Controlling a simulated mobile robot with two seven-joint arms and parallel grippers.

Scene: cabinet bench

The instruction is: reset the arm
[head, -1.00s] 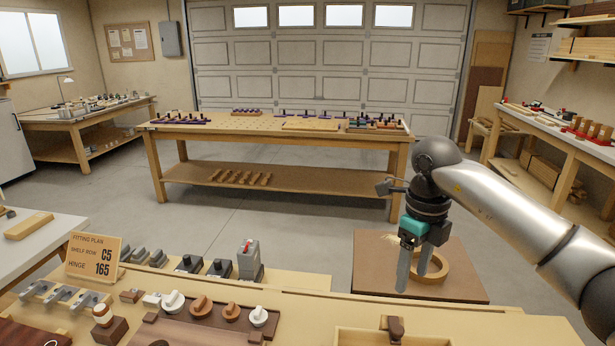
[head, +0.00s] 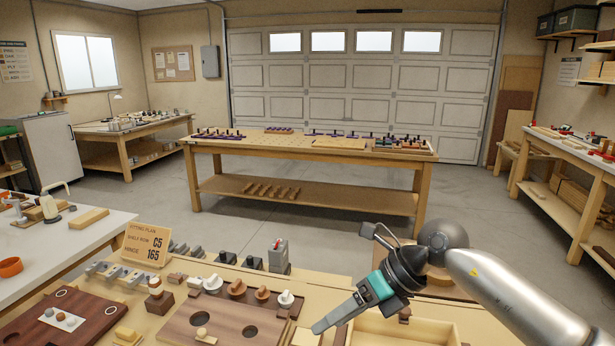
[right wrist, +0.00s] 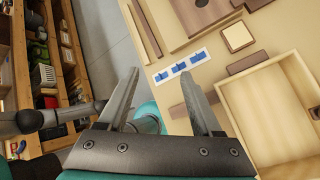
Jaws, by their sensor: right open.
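My right gripper (head: 335,316) reaches in from the right in the head view, its fingers pointing down and left over the front bench (head: 335,285). In the right wrist view its two fingers (right wrist: 170,100) stand apart with nothing between them. An open wooden drawer box (head: 385,328) lies below and right of the gripper, and it also shows in the right wrist view (right wrist: 272,112). My left gripper is not in view.
Several knobs (head: 237,287), a dark board with two holes (head: 220,322) and a grey block (head: 278,254) lie nearby. Bare floor separates the far workbench (head: 310,150).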

